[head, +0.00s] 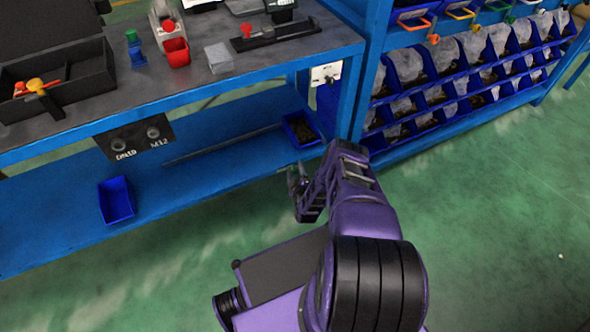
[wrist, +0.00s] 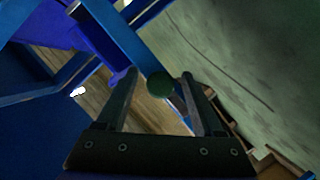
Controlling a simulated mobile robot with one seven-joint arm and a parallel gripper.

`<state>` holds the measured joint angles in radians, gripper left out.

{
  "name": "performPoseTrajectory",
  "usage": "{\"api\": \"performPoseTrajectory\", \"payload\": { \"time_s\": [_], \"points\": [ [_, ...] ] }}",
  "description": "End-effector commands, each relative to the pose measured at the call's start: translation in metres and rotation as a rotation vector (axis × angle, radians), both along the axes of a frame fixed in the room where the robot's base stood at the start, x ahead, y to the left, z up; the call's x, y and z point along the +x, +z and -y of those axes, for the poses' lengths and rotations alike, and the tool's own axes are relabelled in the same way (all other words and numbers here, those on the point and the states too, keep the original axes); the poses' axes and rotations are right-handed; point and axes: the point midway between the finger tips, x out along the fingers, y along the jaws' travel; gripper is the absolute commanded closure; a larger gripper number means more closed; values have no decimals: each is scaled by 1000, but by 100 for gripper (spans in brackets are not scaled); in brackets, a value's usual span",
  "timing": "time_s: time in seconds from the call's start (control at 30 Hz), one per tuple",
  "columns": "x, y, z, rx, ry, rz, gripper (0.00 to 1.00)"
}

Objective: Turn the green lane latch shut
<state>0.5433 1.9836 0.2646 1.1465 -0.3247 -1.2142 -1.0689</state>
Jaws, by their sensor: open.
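A row of coloured lane latches hangs along the rack at the upper right of the head view. A green one (head: 509,18) is near the top edge, small, and its turn position cannot be read. My gripper (head: 293,180) is far to its left and below, in front of the bench's lower shelf. In the wrist view, my gripper (wrist: 158,74) has its two fingers apart. A dark green round knob (wrist: 160,84) shows between the fingertips; I cannot tell whether it is the latch's knob, or whether the fingers touch it.
The blue rack holds rows of bins (head: 408,66) below the latches. The workbench (head: 190,82) carries a black tray (head: 100,80) and small tools. A blue bin (head: 301,129) sits on its lower shelf, close behind my gripper. Green floor (head: 500,220) is clear at right.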

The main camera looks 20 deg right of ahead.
Motion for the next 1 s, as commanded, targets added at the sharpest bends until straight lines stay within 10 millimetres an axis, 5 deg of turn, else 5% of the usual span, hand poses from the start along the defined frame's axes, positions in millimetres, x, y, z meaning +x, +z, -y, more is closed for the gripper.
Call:
{"api": "performPoseTrajectory", "payload": {
  "time_s": [0.17, 0.57, 1.0],
  "points": [
    [0, 0, 0, 0, 0, 0, 31],
    [0, 0, 0, 0, 0, 0, 100],
    [1, 1, 1, 57, 0, -1, 100]
  ]
}}
